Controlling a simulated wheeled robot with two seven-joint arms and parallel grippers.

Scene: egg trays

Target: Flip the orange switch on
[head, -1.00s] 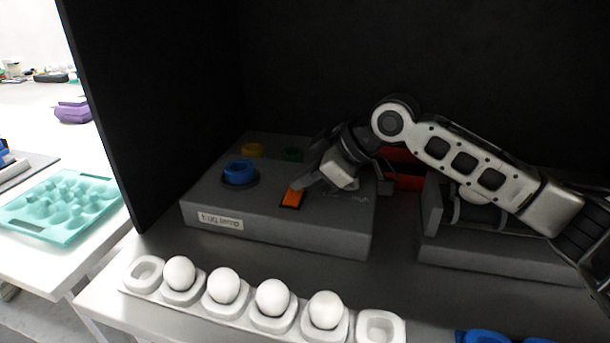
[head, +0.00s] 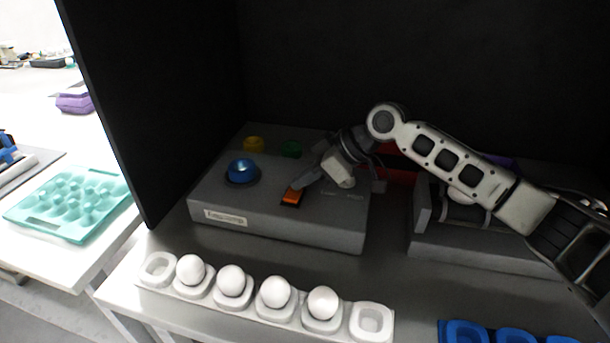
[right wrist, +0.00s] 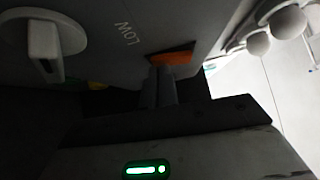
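The orange switch (head: 291,197) is a small rocker on the top of a grey control box (head: 270,228), near its front edge. It also shows in the right wrist view (right wrist: 172,59), just beyond the fingertips. My right gripper (head: 303,186) reaches in from the right, tilted down, with its tips at the switch's far right end. In the right wrist view its two fingers (right wrist: 160,84) are together with nothing visible between them. Whether they touch the switch I cannot tell. My left gripper is not in view.
A white tray (head: 371,322) with several eggs lies in front. A dark panel (head: 110,110) walls the left. A teal tray (head: 72,208) lies on the table beyond.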

